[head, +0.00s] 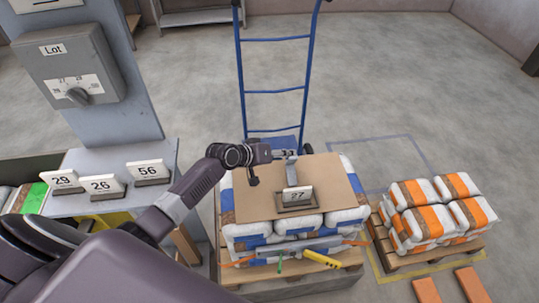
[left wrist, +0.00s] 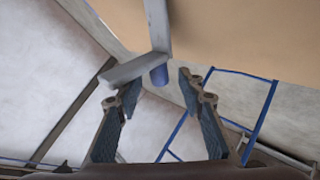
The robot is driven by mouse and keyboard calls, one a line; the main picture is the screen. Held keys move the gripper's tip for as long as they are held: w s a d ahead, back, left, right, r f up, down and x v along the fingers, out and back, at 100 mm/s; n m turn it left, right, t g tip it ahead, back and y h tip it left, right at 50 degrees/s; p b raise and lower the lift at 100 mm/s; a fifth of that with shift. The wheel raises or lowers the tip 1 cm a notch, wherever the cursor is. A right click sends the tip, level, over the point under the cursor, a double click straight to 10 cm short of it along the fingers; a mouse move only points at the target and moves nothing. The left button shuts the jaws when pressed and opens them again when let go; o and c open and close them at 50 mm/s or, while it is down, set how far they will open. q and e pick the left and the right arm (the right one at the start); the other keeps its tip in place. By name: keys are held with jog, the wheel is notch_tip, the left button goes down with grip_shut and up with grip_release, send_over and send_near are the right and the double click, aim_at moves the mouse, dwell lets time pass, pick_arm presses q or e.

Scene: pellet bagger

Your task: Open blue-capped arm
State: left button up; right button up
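The blue-capped arm shows in the left wrist view as a grey bar (left wrist: 137,70) with a short blue cap (left wrist: 159,75), joined to a grey upright strip. In the head view a small grey upright piece (head: 291,174), apparently part of it, stands at the cardboard sheet, partly hidden by my gripper. My left gripper (left wrist: 160,88) is open, with the blue cap between or just beyond its fingertips; I see no clear contact. In the head view the left gripper (head: 285,153) reaches in from the left above the cardboard's back edge. My right gripper is not in view.
The cardboard sheet (head: 250,200) covers blue-and-white bags (head: 247,230) on a pallet and bears a number sign (head: 297,196). A blue hand truck (head: 276,88) stands behind. Orange-and-white bags (head: 420,215) sit at right. A "Lot" dial box (head: 70,68) and number signs (head: 102,186) are at left.

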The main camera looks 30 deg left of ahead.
pick_arm(q)
jog(key=v, duration=0.9)
jog(key=shift+f, duration=0.2)
